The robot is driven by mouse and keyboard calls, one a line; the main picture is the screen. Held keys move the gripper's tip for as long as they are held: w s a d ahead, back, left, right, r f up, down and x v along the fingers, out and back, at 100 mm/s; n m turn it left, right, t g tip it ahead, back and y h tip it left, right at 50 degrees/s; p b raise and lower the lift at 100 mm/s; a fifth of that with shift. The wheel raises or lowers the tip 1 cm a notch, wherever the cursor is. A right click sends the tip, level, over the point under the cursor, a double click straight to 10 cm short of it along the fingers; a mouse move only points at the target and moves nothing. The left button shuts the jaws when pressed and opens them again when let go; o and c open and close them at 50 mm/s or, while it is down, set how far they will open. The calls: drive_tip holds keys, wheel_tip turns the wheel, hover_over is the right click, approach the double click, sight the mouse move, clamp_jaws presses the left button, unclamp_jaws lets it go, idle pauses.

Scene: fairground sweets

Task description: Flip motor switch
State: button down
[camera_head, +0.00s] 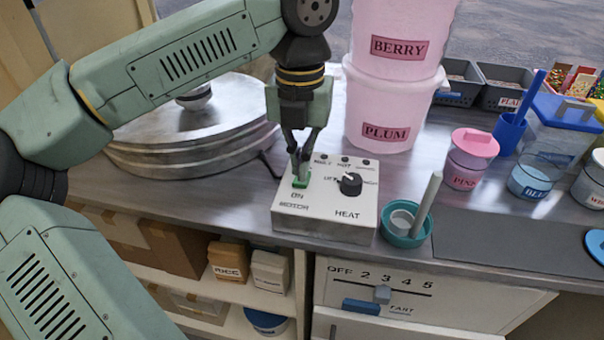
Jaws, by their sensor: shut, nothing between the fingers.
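A pale control box (325,225) sits near the front edge of the metal counter. On its left side is a green motor switch (301,180) with the label "ON" and a word that looks like "MOTOR" below it. A black heat knob (350,183) sits to its right, with several small dark round parts along the back of the box top. My gripper (300,172) points down over the green switch, shut, with its fingertips at or touching the switch. The fingertips hide part of the switch, so I cannot tell its exact tilt.
A round metal machine (190,135) stands left of the box. Stacked pink tubs (385,110) stand behind it. A teal bowl (405,226) with a stick is close on the right. A slider (382,294) is on the counter front.

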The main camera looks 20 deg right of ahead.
drive_tip(key=shift+f+b, duration=0.95)
drive_tip(key=shift+f, duration=0.2)
idle(0.5)
drive_tip(key=shift+r+p, duration=2.45)
drive_tip(key=shift+r, duration=1.1)
